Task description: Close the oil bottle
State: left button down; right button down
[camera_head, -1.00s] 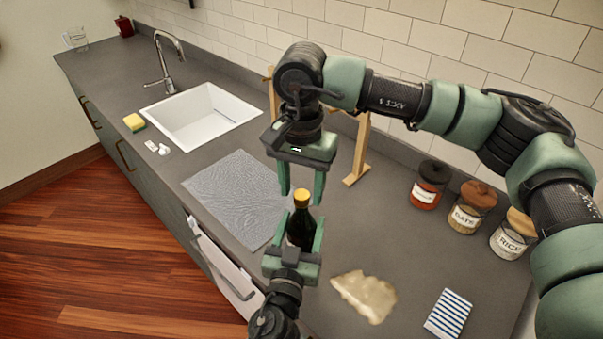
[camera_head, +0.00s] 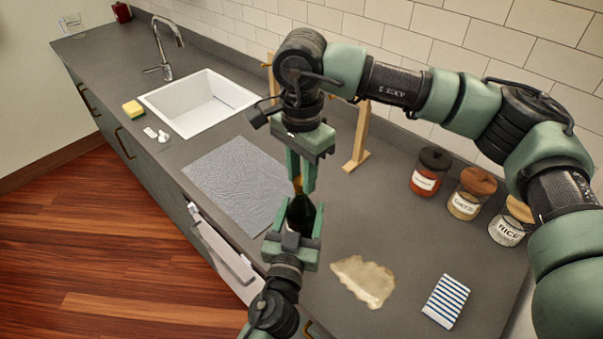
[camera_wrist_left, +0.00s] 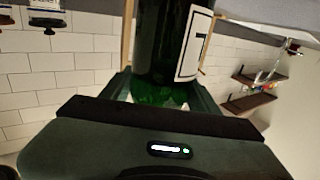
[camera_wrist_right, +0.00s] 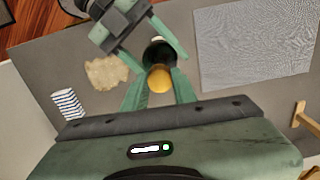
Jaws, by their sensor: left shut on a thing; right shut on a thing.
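The oil bottle (camera_head: 301,215) is dark green and stands about upright above the counter in the head view. My left gripper (camera_head: 298,222) is shut on its body from below; in the left wrist view the green bottle (camera_wrist_left: 160,55) with a white label sits between the fingers. My right gripper (camera_head: 301,183) points down from above, its fingers around the bottle's top. In the right wrist view the yellow cap (camera_wrist_right: 159,79) sits between its fingertips at the bottle's top. In the head view the fingers mostly hide the cap.
A pale yellowish puddle (camera_head: 363,281) lies on the counter (camera_head: 400,230), beside a striped cloth or sponge (camera_head: 446,301). Several jars (camera_head: 429,172) stand at the right by the wall. A grey mat (camera_head: 232,180), a sink (camera_head: 200,104) and a wooden stand (camera_head: 359,145) are nearby.

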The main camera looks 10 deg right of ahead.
jog(key=m, duration=2.2)
jog(key=shift+m, duration=0.4)
jog(key=c, duration=1.1)
grip_release()
jog(key=shift+r, duration=2.25)
